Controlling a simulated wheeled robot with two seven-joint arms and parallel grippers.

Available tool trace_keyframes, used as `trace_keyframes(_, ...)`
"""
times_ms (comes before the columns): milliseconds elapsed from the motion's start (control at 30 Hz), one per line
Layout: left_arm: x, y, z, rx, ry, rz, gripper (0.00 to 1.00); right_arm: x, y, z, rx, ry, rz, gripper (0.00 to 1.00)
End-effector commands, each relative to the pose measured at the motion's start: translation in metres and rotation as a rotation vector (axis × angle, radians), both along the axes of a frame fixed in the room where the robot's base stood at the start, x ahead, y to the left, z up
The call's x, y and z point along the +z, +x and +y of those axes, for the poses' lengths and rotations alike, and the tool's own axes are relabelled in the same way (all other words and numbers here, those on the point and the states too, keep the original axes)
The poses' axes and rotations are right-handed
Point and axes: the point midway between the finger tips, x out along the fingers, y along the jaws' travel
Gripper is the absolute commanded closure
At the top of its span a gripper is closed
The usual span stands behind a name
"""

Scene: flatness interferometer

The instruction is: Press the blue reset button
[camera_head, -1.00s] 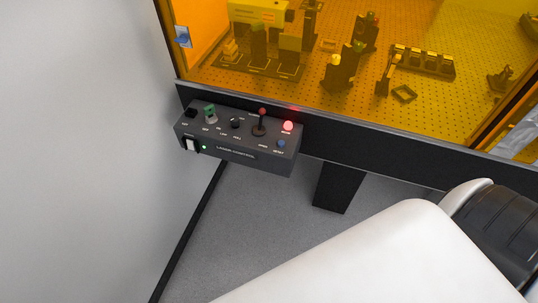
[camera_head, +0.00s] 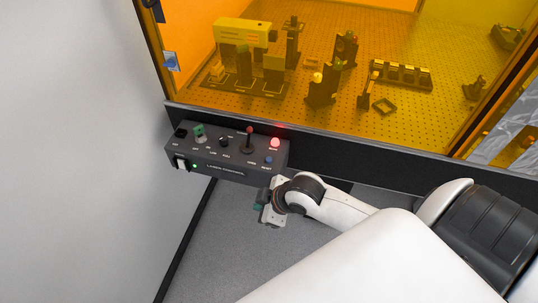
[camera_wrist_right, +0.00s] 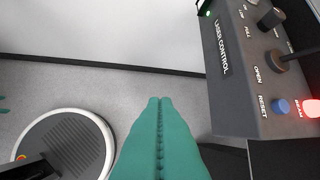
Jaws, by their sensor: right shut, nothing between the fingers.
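The blue reset button (camera_head: 268,160) sits on the top face of the dark laser control box (camera_head: 225,172), near its right end. It also shows in the right wrist view (camera_wrist_right: 281,105), beside the word RESET and the lit red beam lamp (camera_wrist_right: 309,108). My right gripper (camera_head: 258,207) is just below the front of the box, apart from the button. In the right wrist view its green fingers (camera_wrist_right: 158,100) are together and empty, to the left of the box.
A black lever (camera_head: 248,141) with a red tip, a dark knob (camera_head: 224,141) and a green key-like part (camera_head: 199,132) stand on the same box. The orange enclosure panel (camera_head: 300,70) rises behind it. A white wall (camera_head: 80,150) is at left; grey floor lies below.

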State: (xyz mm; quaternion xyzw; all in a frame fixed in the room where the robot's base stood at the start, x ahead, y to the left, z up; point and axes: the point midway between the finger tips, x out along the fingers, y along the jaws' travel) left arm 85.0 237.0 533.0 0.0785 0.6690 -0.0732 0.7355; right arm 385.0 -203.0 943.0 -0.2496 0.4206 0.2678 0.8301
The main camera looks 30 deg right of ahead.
Motion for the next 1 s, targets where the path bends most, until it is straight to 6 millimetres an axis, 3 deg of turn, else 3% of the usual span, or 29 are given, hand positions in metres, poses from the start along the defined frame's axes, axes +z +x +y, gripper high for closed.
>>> trace_keyframes(200, 0.001, -0.002, 0.000, 0.000, 0.001, 0.003, 0.52, 0.034, 0.070, -0.049, 0.230, -0.092, -0.161, 1.00)
trace_keyframes(400, 0.001, -0.002, 0.000, 0.000, 0.001, 0.003, 0.52, 0.065, 0.112, -0.099, 0.283, -0.149, -0.258, 1.00)
trace_keyframes(600, 0.001, -0.002, 0.000, 0.000, 0.001, 0.003, 0.52, 0.081, 0.128, -0.123, 0.287, -0.173, -0.299, 1.00)
trace_keyframes(1000, 0.000, -0.002, 0.000, 0.000, 0.000, 0.003, 0.52, 0.082, 0.129, -0.125, 0.287, -0.174, -0.304, 1.00)
